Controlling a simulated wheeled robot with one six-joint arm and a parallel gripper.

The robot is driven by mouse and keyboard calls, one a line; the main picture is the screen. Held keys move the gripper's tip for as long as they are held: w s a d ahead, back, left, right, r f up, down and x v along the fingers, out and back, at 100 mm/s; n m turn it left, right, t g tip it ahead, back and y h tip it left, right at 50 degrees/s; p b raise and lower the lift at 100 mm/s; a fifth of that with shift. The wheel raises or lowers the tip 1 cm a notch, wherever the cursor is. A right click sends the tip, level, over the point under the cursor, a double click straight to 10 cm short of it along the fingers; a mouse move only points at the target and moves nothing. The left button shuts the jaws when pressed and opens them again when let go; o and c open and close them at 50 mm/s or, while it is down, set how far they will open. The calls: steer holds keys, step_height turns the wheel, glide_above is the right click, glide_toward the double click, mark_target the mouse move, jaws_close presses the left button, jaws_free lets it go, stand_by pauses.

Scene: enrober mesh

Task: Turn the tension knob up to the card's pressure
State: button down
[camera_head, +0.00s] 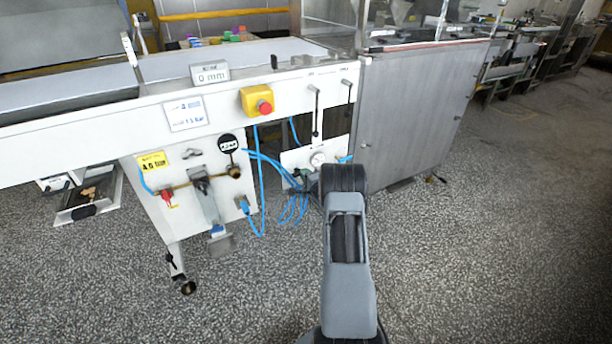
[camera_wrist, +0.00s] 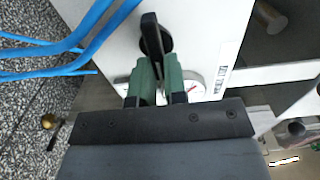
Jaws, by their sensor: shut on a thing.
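In the wrist view the black tension knob (camera_wrist: 150,28) sits on a white panel, with a raised bar across its round base. My gripper (camera_wrist: 158,66) is shut on the knob, its two green fingers on either side of the bar. A white dial gauge with a red needle (camera_wrist: 194,89) is beside the fingers, partly hidden; I cannot read its value. In the head view the gauge (camera_head: 317,158) is on the lower white panel, and my arm partly covers that area. A white card (camera_head: 186,112) on the machine's front appears to read 1.5 bar.
Blue hoses (camera_head: 262,190) hang left of my gripper and also cross the wrist view (camera_wrist: 60,58). A metal cabinet (camera_head: 415,110) stands close on the right. A yellow box with a red button (camera_head: 257,102) is above. The speckled floor in front is clear.

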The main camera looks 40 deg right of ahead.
steer(key=c, duration=1.2)
jaws_free()
steer(key=shift+o, duration=0.2)
steer(key=s+a+p, duration=0.2)
steer(key=s+p, duration=0.1)
steer(key=s, duration=1)
steer(key=shift+s, duration=0.35)
